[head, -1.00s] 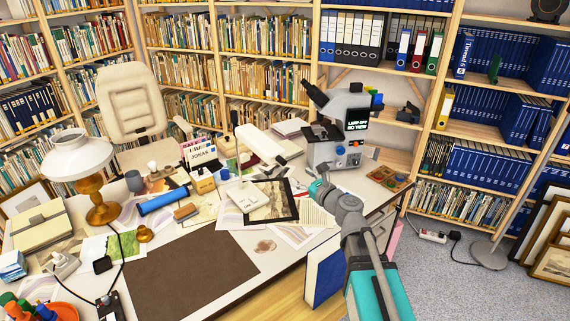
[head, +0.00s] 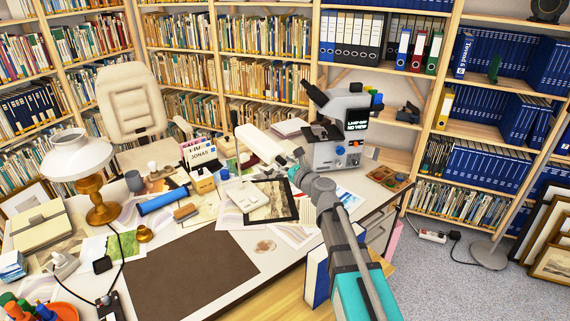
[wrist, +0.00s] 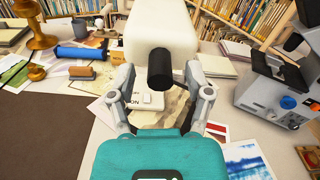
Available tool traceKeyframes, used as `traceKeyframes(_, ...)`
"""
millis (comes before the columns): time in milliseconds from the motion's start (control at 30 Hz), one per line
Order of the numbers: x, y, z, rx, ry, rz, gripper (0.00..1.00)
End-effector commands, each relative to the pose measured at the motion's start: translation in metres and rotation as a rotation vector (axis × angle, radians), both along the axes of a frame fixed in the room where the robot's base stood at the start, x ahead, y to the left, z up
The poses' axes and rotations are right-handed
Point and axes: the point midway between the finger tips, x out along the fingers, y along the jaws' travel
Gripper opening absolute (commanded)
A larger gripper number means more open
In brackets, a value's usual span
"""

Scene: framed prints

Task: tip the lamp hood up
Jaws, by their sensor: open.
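The white lamp hood (head: 258,143) is a long, rounded shape above the back part of the desk in the head view. In the wrist view the cream hood (wrist: 160,28) fills the top middle, with a short black cylindrical handle (wrist: 160,70) sticking out of its near end. My gripper (wrist: 161,78) is open, one finger to each side of the black handle, with visible gaps. In the head view my gripper (head: 298,156) is at the hood's right end, and the handle is hidden or too small to tell there.
A grey microscope (head: 340,130) stands close to the right of my gripper. A brass lamp with a white shade (head: 78,158) stands at the left. Below lie a framed print (head: 282,200), papers and a blue roll (head: 163,199). The brown desk mat (head: 190,275) is clear.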

Motion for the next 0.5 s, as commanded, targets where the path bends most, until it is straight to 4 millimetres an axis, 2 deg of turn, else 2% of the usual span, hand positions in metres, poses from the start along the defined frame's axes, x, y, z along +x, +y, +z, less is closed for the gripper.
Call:
traceKeyframes(133, -0.0003, 0.0000, 0.0000, 0.000, 0.000, 0.000, 0.63)
traceKeyframes(400, -0.0004, 0.0001, 0.0000, 0.000, 0.000, 0.001, 0.13)
traceKeyframes(467, -0.0004, 0.0001, 0.0000, 0.000, 0.000, 0.001, 0.02)
traceKeyframes(500, -0.0004, 0.0001, 0.0000, 0.000, 0.000, 0.001, 0.00)
